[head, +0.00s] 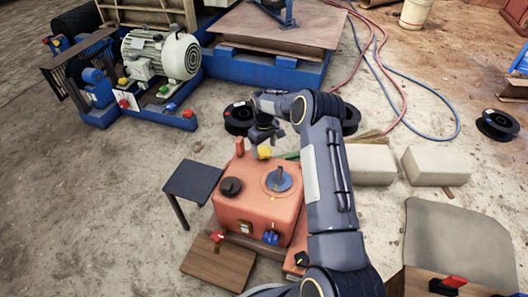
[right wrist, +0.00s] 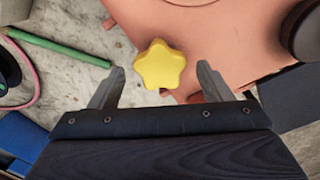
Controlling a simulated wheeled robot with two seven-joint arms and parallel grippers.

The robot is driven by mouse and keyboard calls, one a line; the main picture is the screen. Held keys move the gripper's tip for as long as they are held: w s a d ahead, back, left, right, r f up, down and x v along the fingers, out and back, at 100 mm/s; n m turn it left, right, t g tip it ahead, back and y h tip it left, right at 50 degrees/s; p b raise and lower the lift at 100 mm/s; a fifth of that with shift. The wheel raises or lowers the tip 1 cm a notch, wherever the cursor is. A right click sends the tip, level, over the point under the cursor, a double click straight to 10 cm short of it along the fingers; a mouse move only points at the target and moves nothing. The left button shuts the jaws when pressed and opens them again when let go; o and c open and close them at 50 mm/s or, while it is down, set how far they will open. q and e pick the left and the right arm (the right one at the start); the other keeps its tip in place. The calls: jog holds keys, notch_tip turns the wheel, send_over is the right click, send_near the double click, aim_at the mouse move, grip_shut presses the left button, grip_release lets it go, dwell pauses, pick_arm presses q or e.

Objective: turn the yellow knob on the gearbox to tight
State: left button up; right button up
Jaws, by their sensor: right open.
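The gearbox (head: 258,212) is an orange-red box on the ground in the lower middle of the head view. Its yellow knob (head: 264,152) sits at the far edge of the gearbox. In the right wrist view the knob (right wrist: 160,66) is a star-shaped yellow grip near the gearbox's orange surface (right wrist: 225,40). My right gripper (head: 264,136) hangs just above and beyond the knob. In the right wrist view its two fingers (right wrist: 160,78) are apart, one on each side of the knob, with visible gaps. Its depth relative to the knob is unclear. My left gripper is not in view.
On the gearbox top are a black round cap (head: 231,187) and a blue-grey dial (head: 278,179). A red handle (head: 240,147) stands close left of the knob. A small dark table (head: 192,181) is at left, and pale blocks (head: 371,164) are at right.

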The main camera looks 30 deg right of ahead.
jog(key=shift+f, duration=0.75)
jog(key=c, duration=1)
